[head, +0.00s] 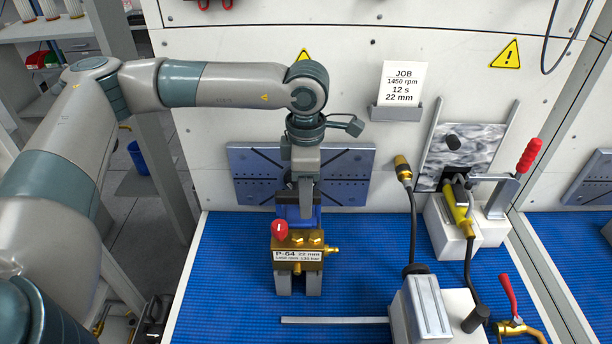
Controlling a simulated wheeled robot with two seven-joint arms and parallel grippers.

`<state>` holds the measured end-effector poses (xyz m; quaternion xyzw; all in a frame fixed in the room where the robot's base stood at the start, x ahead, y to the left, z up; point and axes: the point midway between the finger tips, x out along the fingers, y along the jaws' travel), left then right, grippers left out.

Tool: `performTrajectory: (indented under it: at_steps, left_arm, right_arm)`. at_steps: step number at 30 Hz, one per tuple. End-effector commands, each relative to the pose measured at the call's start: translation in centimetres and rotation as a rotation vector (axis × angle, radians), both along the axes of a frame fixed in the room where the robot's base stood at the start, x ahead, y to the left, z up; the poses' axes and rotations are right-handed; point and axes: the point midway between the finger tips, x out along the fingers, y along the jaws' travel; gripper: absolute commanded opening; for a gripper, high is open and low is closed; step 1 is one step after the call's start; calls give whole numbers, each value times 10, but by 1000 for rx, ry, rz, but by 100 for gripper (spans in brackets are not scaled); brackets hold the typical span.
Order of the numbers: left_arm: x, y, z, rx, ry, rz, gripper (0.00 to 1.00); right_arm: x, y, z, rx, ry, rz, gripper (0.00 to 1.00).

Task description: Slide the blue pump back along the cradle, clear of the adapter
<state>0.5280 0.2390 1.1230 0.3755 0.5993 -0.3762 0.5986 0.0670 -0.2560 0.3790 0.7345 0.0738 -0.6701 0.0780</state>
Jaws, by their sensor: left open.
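The pump has a blue body (298,215) and a brass front block (298,245) with a red knob and a label reading P-64, 22 mm. It rests on a grey cradle (314,284), whose two front legs show below the brass block. My left gripper (305,203) points down at the blue body from above and is open; one finger shows clearly. The adapter and the joint between it and the pump are hidden behind the gripper and pump. My right gripper is out of view.
The blue ribbed mat (225,290) is clear left of the pump. A light strip (335,320) lies in front. To the right stand a grey-white block (425,310), a cable with a brass end (403,168), and a red-handled clamp (528,155). A job card (403,83) hangs above.

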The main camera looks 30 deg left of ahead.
Motion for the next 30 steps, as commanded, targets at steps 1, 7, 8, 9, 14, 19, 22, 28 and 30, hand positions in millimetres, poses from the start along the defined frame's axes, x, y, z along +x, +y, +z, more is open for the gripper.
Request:
performTrajectory:
  at_steps: [1,7,8,9,14,19,22,28,30]
  left_arm:
    - [0,0,1,0,-1,0,40]
    - [1,0,15,-1,-4,1,40]
    - [1,0,19,0,-4,1,40]
    - [1,0,24,0,-4,0,40]
    - [1,0,51,-1,-5,0,40]
    - [0,-1,86,-2,-5,-1,40]
    - [1,-1,107,-1,-5,1,40]
    - [0,-1,144,-2,-3,0,40]
    - [0,-1,154,-1,-2,0,40]
  right_arm:
    - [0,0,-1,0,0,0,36]
    - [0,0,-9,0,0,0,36]
    - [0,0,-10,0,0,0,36]
    - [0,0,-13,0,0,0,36]
    - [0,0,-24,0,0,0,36]
    - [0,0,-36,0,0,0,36]
    - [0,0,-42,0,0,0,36]
    - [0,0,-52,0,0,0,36]
    - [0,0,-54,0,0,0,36]
